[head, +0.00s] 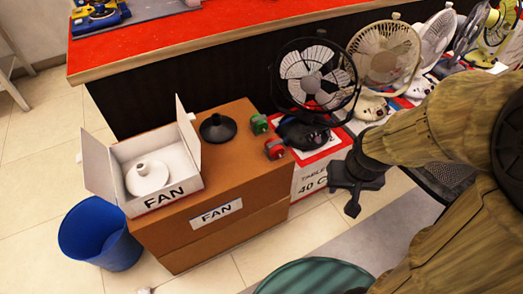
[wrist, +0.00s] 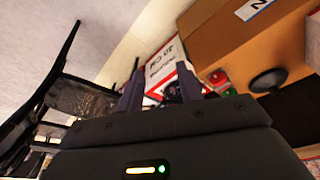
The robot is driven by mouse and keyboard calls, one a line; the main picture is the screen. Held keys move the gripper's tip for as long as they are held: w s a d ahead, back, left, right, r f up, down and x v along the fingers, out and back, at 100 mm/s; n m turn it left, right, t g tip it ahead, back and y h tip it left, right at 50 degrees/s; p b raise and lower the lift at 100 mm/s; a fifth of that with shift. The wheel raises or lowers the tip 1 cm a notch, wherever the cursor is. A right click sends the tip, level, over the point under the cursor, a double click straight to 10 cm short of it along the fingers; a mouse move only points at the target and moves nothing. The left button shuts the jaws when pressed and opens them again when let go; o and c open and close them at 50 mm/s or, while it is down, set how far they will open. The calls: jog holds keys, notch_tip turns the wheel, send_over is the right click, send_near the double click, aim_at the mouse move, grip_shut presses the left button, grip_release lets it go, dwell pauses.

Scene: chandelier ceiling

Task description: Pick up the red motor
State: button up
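The red motor (head: 275,149) sits on the brown cardboard box (head: 165,240), near its right edge, beside a green motor (head: 260,124). In the wrist view the red motor (wrist: 218,77) shows small, just right of the fingers. My gripper (head: 343,194) is to the right of the red motor and apart from it, pointing down beside the boxes. In the wrist view the fingers of my gripper (wrist: 162,66) are spread with nothing held between them. The white and red box shows beyond the gap.
A black fan base (head: 217,127) and an open white FAN carton (head: 170,185) share the brown box. A black fan (head: 313,78) stands on a white and red box (head: 315,172) close to the motors. A blue bin (head: 98,234) stands at left. More fans line the right.

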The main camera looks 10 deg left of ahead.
jog(key=shift+a, duration=0.1)
jog(key=shift+o, duration=0.4)
jog(key=o, duration=0.4)
jog(key=shift+c, duration=0.2)
jog(key=o, duration=0.4)
jog(key=shift+w+f, duration=0.3)
jog(key=shift+w, duration=0.1)
jog(key=shift+o, duration=0.8)
jog(key=w+f+n+t, duration=0.2)
jog(key=w+f, duration=0.2)
jog(key=w, duration=0.1)
jog(key=shift+w+d+b, duration=0.15)
jog(key=shift+d+b, duration=0.1)
jog(key=shift+b, duration=0.05)
jog(key=w+a+f+n+t+y+b, duration=0.2)
jog(key=w+a+f+n+t+y, duration=0.2)
jog(key=w+a+f+t+y, duration=0.4)
notch_tip(320, 180, down, 3)
jog(key=shift+a+f+n+t+y, duration=0.1)
jog(key=shift+a+n+t+y, duration=0.35)
jog(key=shift+a, duration=0.35)
